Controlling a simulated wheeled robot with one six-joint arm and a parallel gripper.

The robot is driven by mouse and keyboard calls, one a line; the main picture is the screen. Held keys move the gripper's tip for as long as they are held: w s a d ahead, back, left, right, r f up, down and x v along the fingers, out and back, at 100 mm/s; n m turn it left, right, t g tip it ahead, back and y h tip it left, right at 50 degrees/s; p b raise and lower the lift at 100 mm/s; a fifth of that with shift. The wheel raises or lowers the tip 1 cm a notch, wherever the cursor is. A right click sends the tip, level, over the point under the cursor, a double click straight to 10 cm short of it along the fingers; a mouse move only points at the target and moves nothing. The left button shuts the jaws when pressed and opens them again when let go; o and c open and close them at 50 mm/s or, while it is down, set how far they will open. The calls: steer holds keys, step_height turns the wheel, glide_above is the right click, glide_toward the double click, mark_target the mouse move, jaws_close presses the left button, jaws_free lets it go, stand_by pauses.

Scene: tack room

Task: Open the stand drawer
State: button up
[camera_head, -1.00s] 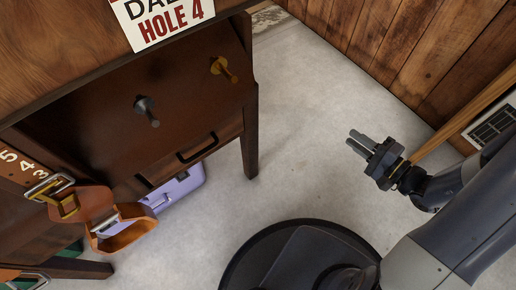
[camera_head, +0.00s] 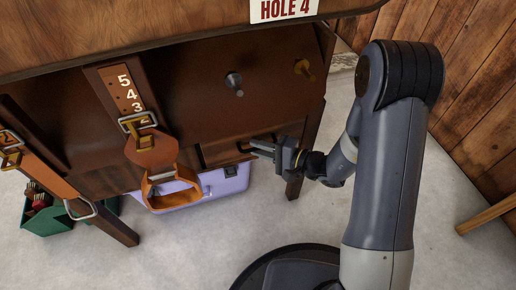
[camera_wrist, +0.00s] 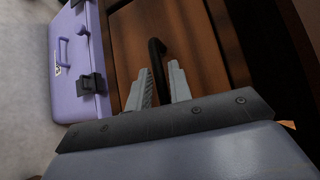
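The stand drawer (camera_head: 222,153) is a brown wooden front low on the right side of the stand (camera_head: 185,75). It looks shut or nearly so. In the wrist view its wooden front (camera_wrist: 190,35) carries a black bar handle (camera_wrist: 155,50). My gripper (camera_head: 262,147) is at the drawer's right part in the head view. In the wrist view my gripper (camera_wrist: 159,67) has its two grey fingers apart, one on each side of the handle. Gaps show between fingers and handle. In the head view the handle is mostly hidden by my gripper.
A lilac case (camera_head: 222,182) sits on the floor under the drawer, also close by in the wrist view (camera_wrist: 75,55). Stirrup leathers with an orange stirrup (camera_head: 170,190) hang left of the drawer. Two pegs (camera_head: 234,84) stick out above. Floor (camera_head: 190,245) in front is clear.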

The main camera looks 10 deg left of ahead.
steer(key=shift+w+a, duration=0.1)
steer(key=shift+a, duration=0.25)
jaws_close()
steer(key=shift+f, duration=0.1)
